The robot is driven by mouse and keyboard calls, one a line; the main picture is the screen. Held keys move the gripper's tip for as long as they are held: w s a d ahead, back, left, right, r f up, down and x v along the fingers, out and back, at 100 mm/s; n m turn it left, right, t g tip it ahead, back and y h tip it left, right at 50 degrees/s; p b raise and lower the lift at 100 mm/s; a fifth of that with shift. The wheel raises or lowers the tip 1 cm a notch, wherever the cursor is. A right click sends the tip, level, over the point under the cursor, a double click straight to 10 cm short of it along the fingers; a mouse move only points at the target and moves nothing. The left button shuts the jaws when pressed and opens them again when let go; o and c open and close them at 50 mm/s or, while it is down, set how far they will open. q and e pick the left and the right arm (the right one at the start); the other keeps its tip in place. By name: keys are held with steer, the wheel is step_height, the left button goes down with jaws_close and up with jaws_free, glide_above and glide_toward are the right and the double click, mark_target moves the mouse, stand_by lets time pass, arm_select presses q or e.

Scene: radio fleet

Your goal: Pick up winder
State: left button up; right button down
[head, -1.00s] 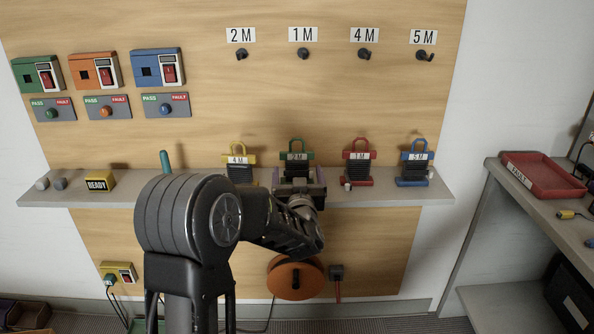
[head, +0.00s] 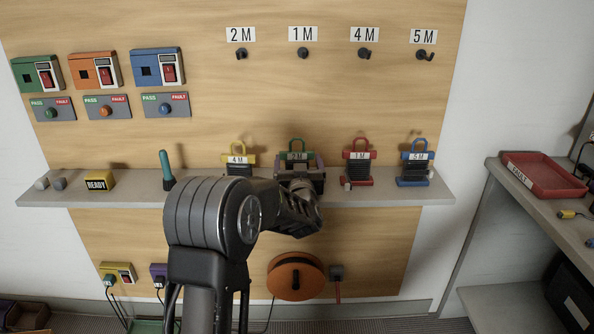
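Several winders with black cord stand in a row on the grey shelf. The green 2M winder (head: 297,145) is mostly hidden behind my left gripper (head: 299,176); its handle and part of its label show above. My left gripper is right in front of it, with a finger part on each side. I cannot tell whether it is closed on the winder or only around it. The yellow 4M winder (head: 238,158) stands to its left, and the red 1M winder (head: 357,164) and blue 5M winder (head: 415,165) to its right. My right gripper is not in view.
The grey shelf (head: 125,194) also holds a yellow READY block (head: 98,181) and a teal-handled tool (head: 166,170). Empty hooks (head: 303,53) hang under length labels above. An orange reel (head: 295,276) is below. A red tray (head: 543,177) lies on the right bench.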

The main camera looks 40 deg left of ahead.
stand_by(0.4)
arm_select(q)
steer(key=c, duration=1.7)
step_height(320, 180, up, 10)
steer(key=shift+r+p, duration=0.1)
steer(key=shift+p, duration=1.15)
